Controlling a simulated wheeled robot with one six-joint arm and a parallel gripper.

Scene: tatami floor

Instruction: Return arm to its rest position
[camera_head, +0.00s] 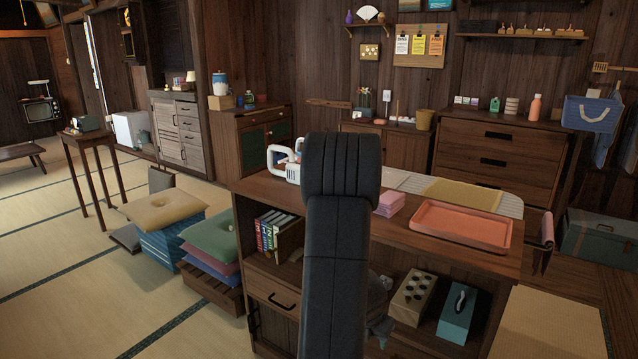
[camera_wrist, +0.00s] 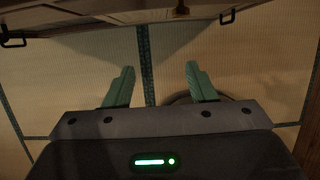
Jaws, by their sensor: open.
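My gripper (camera_wrist: 160,82) shows in the wrist view with its two green fingers spread apart. Nothing is between them; tatami floor (camera_wrist: 185,50) lies beyond. A wooden cabinet front (camera_wrist: 90,22) with dark handles runs along the top of that view. In the head view my dark arm stands upright in the middle, in front of the wooden counter (camera_head: 420,246). It hides part of the countertop and shelves. A small grey part of my arm's end shows low beside it, at the counter's open shelf, but the fingers cannot be made out there.
The counter holds a coral tray (camera_head: 462,226), pink cloths (camera_head: 390,203) and a white-handled item (camera_head: 288,167). Its shelves hold books (camera_head: 268,230), a box with round dark pieces (camera_head: 412,297) and a tissue box (camera_head: 458,312). Stacked cushions (camera_head: 210,238) stand left.

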